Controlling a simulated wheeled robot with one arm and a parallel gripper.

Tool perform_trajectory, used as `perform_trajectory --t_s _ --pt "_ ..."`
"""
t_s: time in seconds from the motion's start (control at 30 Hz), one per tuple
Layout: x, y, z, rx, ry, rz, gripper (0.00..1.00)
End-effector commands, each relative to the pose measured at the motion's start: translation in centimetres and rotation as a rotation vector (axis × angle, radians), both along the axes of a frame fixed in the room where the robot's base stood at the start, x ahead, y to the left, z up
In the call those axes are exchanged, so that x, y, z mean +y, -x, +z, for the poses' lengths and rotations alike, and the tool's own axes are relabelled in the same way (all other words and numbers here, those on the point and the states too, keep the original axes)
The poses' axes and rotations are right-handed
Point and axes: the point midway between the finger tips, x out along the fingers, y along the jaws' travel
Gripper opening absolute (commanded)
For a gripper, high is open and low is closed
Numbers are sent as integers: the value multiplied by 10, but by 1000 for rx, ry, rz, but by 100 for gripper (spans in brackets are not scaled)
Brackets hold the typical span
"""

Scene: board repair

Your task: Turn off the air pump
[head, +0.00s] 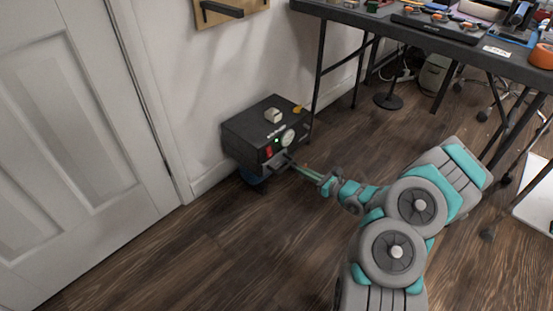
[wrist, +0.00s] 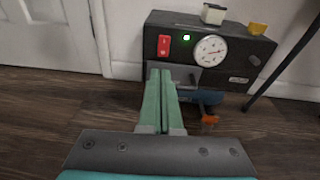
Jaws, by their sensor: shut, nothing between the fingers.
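The air pump (head: 262,132) is a dark box by the white wall, left of the table. It also shows in the wrist view (wrist: 226,72), where its front panel faces me. On the panel are a red switch (wrist: 164,45), a lit green light (wrist: 186,38) and a round white gauge (wrist: 210,51). My gripper (head: 290,162) is shut, with its green fingers (wrist: 159,72) side by side and empty. In the wrist view the fingertips appear just below the red switch, and I cannot tell whether they touch the panel.
A white door (head: 75,120) stands left of the pump. A dark table (head: 450,60) with tools on it is at the upper right, its legs near the pump. An orange knob (wrist: 209,119) sits low at the pump's front. The wooden floor (head: 150,260) is clear at left.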

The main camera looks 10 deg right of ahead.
Motion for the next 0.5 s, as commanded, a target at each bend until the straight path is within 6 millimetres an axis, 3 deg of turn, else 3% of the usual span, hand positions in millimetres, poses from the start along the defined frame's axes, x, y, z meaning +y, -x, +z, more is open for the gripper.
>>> perform_trajectory --t_s 0.1,0.5 --pt "-8 0 -9 16 -8 -27 0" --pt "-9 -1 -10 17 -8 -30 0"
